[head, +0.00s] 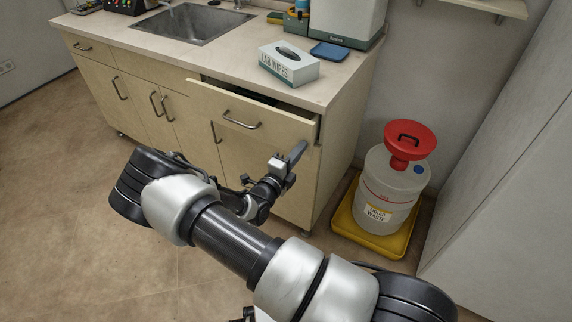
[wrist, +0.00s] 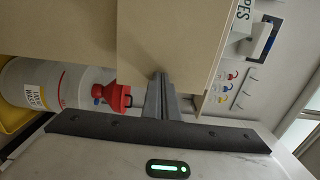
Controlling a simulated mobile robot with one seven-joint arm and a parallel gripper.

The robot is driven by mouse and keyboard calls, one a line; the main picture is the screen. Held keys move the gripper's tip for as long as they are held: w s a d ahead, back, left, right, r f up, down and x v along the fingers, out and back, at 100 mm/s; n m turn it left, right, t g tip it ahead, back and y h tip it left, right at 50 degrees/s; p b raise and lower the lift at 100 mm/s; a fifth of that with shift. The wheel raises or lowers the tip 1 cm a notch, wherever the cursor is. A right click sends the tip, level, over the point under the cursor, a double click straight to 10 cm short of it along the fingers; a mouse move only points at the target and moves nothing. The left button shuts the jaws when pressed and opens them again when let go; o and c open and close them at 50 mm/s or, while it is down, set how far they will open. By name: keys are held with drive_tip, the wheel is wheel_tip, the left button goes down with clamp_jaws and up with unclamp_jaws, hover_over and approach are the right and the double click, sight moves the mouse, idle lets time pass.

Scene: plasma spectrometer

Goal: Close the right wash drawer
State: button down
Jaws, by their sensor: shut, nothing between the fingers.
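The right wash drawer (head: 282,123) is pulled part way out below the counter's right end. Its pale wood front has a curved metal handle (head: 241,121), and a dark gap shows behind the front's top edge. My gripper (head: 303,148) is shut and empty, with its fingertips at the lower right corner of the drawer front. In the wrist view, which is turned sideways, the shut fingers (wrist: 160,85) overlap the edge of the drawer front (wrist: 172,35). I cannot tell whether they touch it. The handle is not in the wrist view.
A white liquid waste container (head: 385,185) with a red funnel (head: 408,142) stands in a yellow tray (head: 350,232) right of the cabinet. A lab wipes box (head: 289,66) and a blue item (head: 329,51) sit on the counter. The floor at left is clear.

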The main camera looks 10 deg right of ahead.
drive_tip(key=x, duration=0.8)
drive_tip(key=shift+w+r, duration=0.1)
drive_tip(key=shift+r, duration=0.05)
drive_tip(key=shift+w+r, duration=0.1)
